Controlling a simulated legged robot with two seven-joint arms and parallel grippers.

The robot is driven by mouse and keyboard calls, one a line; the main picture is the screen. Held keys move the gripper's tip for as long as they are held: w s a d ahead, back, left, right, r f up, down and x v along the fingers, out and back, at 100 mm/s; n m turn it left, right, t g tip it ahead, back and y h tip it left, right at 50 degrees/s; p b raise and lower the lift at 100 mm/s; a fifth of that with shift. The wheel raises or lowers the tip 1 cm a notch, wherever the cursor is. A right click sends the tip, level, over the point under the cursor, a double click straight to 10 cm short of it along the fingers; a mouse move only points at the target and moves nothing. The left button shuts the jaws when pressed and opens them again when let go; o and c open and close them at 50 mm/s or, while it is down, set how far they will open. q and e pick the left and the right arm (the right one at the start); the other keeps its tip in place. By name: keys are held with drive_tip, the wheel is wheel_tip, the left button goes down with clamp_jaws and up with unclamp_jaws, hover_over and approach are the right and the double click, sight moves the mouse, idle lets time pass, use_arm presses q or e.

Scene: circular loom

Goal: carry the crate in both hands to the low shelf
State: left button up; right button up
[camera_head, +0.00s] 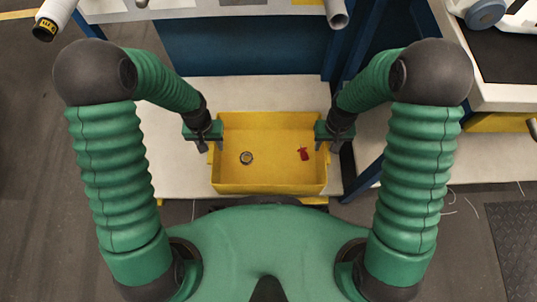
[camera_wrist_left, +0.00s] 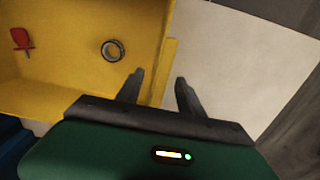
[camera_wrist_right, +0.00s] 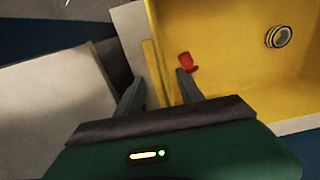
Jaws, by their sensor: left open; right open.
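The yellow crate (camera_head: 270,187) is upright on a pale low shelf (camera_head: 250,92), in the middle of the head view. It holds a dark-rimmed ring (camera_head: 246,158) and a small red item (camera_head: 303,153). My left gripper (camera_head: 205,146) is open at the crate's left side. In the left wrist view its fingers (camera_wrist_left: 158,90) stand either side of the crate's side lip. My right gripper (camera_head: 332,145) is open at the right side. In the right wrist view its fingers (camera_wrist_right: 160,92) also straddle the lip. I cannot tell whether any finger touches the crate.
A dark blue panel (camera_head: 240,48) rises behind the shelf. A blue post (camera_head: 350,90) stands close behind my right gripper. A worktable (camera_head: 500,95) is at the right. Bare shelf shows behind the crate, and grey floor (camera_head: 35,130) lies at the left.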

use_arm(q)
clamp_jaws()
use_arm(e)
clamp_jaws()
use_arm(q)
drive_tip(key=shift+r, duration=0.1)
use_arm(e)
drive_tip(key=shift+r, duration=0.1)
idle(1.0)
